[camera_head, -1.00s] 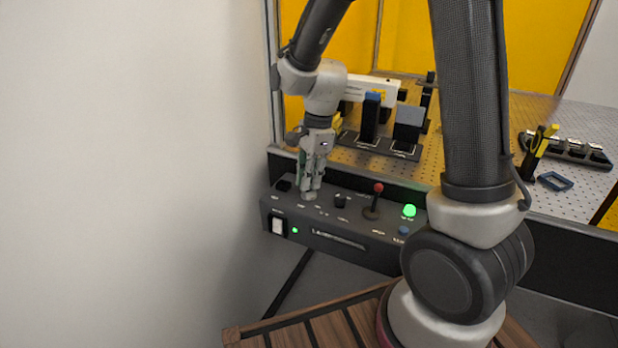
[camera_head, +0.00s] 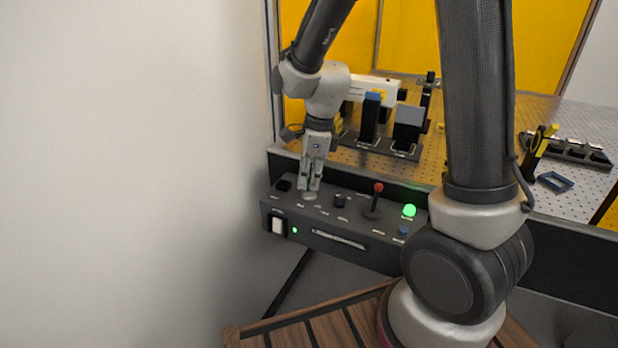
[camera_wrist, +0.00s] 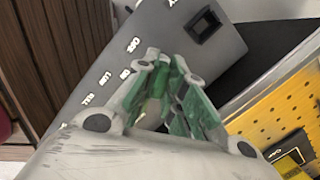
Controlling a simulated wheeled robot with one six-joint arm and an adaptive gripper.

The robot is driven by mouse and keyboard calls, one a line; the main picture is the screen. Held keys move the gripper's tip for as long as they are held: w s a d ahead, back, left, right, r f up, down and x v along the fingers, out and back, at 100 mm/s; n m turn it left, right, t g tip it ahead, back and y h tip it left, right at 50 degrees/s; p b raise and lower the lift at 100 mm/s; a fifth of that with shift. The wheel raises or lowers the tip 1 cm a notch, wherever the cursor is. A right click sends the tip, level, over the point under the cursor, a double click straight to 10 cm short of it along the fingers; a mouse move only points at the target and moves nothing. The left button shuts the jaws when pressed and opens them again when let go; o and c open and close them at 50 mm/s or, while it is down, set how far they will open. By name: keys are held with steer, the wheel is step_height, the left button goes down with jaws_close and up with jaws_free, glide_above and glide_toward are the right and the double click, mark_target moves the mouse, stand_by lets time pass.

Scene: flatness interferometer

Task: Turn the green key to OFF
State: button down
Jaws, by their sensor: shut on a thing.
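The green key (camera_wrist: 161,75) shows between my fingertips in the wrist view, partly hidden by them. My gripper (camera_wrist: 165,85) is shut on it, with green pads on the fingers. In the head view my gripper (camera_head: 310,188) points down at the left part of the dark control box (camera_head: 340,243), over a round metal base. The key itself is hidden by the fingers there. White labels beside the key show in the wrist view, but I cannot read for sure which one the key points to.
On the box stand a black knob (camera_head: 340,201), a red-tipped lever (camera_head: 375,200), a lit green lamp (camera_head: 409,210), a blue button (camera_head: 403,230) and a white rocker switch (camera_head: 278,226). A perforated optical table (camera_head: 480,150) with mounts lies behind. A white wall (camera_head: 130,170) is at left.

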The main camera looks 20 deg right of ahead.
steer(key=shift+m, duration=0.9)
steer(key=shift+s+f+m+h, duration=0.1)
steer(key=shift+m+h, duration=0.2)
steer(key=shift+m, duration=0.9)
steer(key=shift+m+t, duration=0.3)
steer(key=shift+m, duration=0.9)
steer(key=c, duration=1.4)
jaws_free()
